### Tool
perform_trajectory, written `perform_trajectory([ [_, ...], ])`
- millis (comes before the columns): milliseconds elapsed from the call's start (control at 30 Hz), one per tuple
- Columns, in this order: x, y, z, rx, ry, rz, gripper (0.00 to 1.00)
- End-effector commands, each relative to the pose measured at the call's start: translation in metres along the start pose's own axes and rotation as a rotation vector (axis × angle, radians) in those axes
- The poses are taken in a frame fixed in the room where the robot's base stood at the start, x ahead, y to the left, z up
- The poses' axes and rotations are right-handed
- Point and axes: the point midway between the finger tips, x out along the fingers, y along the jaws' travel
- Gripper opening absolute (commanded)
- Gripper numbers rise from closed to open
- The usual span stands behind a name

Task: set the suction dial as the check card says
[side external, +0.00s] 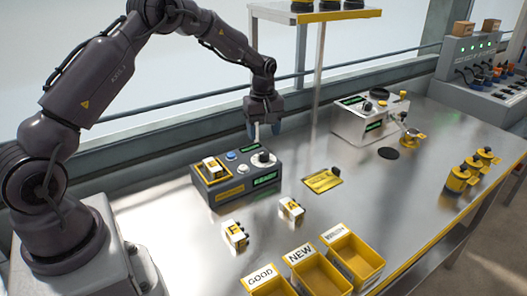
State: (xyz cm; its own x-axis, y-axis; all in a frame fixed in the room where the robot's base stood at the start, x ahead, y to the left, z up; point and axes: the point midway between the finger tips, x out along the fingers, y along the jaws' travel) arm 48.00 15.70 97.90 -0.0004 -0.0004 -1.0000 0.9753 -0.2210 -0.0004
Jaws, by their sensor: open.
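My gripper (264,128) points down with open fingers above the right part of a grey control box (207,200). A dark knob with a pale skirt (264,158) sits on the box top below the fingers, with a gap between. Which way the knob points is too small to tell. Green displays (264,178) lie beside the knob, their text unreadable. A yellow card (323,181) lies flat on the table right of the box; its writing is unreadable. A second machine (357,124) at the back also bears a dark knob (379,93).
Lettered blocks E (235,235) and A (291,209) stand in front of the box. Another block (212,167) sits in the box's yellow frame. Yellow bins (320,274) line the front edge. Several yellow-black parts (457,180) stand right.

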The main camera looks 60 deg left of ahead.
Motion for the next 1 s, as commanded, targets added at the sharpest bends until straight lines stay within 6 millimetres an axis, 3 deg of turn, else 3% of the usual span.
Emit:
perform_trajectory([
  [100,0.027,-0.001,0.0,-0.001,-0.002,-0.004,0.59],
  [333,0.06,0.0,0.0,0.001,-0.001,-0.001,0.59],
  [767,0.07,0.0,0.0,0.001,0.001,0.001,0.59],
  [1000,0.07,0.0,0.0,0.001,0.001,0.001,0.09],
])
